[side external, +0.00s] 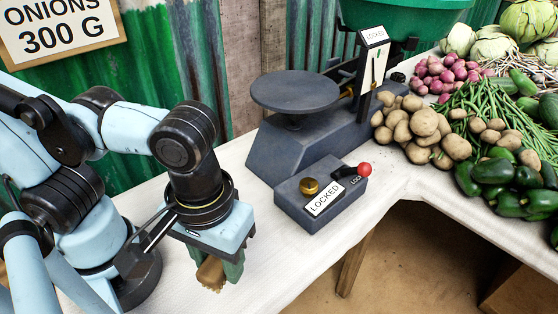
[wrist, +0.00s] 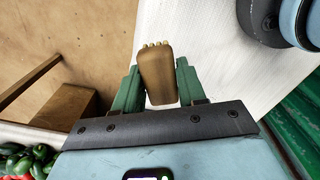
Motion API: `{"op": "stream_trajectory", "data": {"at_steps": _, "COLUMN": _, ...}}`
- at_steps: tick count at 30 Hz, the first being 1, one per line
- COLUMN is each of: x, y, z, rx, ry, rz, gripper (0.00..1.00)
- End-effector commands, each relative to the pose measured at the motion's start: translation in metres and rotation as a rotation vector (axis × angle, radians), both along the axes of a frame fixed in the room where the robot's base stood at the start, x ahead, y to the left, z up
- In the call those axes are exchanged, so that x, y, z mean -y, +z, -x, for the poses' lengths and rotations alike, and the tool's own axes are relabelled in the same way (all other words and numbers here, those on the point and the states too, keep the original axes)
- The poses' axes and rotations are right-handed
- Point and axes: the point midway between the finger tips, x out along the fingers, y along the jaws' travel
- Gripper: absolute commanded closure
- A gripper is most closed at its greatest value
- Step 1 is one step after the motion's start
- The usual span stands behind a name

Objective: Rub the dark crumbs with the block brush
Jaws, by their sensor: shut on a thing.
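My gripper (side external: 222,262) points down over the front part of the white table, left of the scale. Its green fingers are shut on the block brush (side external: 211,273), a small brown wooden block. In the wrist view the brush (wrist: 157,72) sits between the two fingers of my gripper (wrist: 158,88), with pale bristle tufts showing at its far end. I cannot tell whether the brush touches the table. No dark crumbs can be made out in either view.
A dark scale (side external: 307,135) with a round pan stands behind a grey box (side external: 321,193) marked LOCKED, with a red-knobbed lever. Potatoes (side external: 424,124), green peppers (side external: 497,172) and other vegetables fill the right. The white table (side external: 275,262) is bare near my gripper; its front edge is close.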

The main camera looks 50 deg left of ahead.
Motion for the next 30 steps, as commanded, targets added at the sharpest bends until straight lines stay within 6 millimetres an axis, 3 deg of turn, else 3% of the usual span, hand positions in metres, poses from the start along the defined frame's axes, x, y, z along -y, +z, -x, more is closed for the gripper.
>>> {"op": "stream_trajectory", "data": {"at_steps": 9, "x": -0.053, "y": -0.008, "z": -0.046, "rx": 0.000, "ry": 0.261, "rz": 0.000, "gripper": 0.84}}
{"op": "stream_trajectory", "data": {"at_steps": 15, "x": -0.094, "y": -0.014, "z": -0.066, "rx": 0.000, "ry": 0.431, "rz": 0.000, "gripper": 0.84}}
{"op": "stream_trajectory", "data": {"at_steps": 24, "x": -0.152, "y": -0.021, "z": -0.077, "rx": 0.000, "ry": 0.654, "rz": 0.000, "gripper": 0.84}}
{"op": "stream_trajectory", "data": {"at_steps": 30, "x": -0.171, "y": -0.024, "z": -0.077, "rx": 0.000, "ry": 0.725, "rz": 0.000, "gripper": 0.84}}
